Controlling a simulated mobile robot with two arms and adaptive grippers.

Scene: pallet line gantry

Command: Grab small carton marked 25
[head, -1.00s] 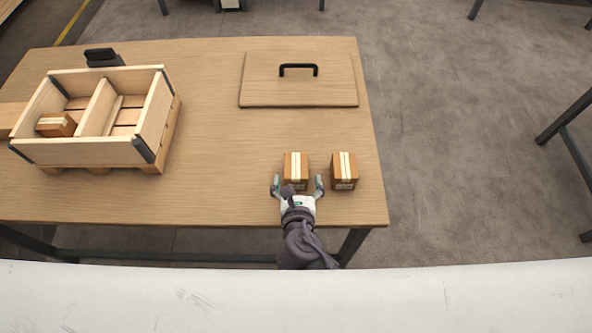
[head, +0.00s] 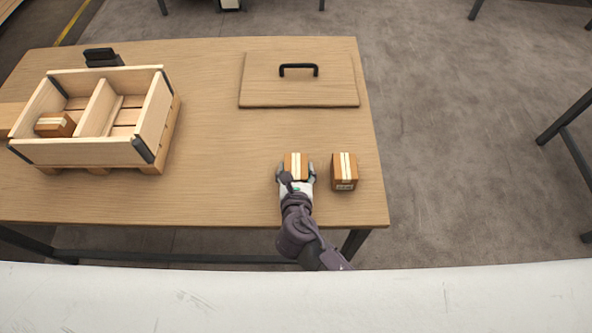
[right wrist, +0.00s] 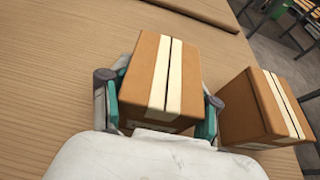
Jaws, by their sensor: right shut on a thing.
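Two small brown cartons with pale tape stand near the table's front right. My right gripper (head: 297,174) is shut on the left carton (head: 296,160), with one finger on each side of it. In the right wrist view this held carton (right wrist: 160,75) sits between the teal finger pads (right wrist: 160,115) and appears to rest on the table. The other carton (head: 344,171) stands just to the right, apart from the gripper; it also shows in the right wrist view (right wrist: 262,108). A third carton (head: 55,124) lies in the crate's left compartment. The number 25 is not readable on any carton. My left gripper is not in view.
A wooden crate (head: 78,151) with a divider stands on a pallet at the table's left. A flat wooden lid (head: 298,96) with a black handle lies at the back right. The table (head: 215,150) is clear between crate and cartons.

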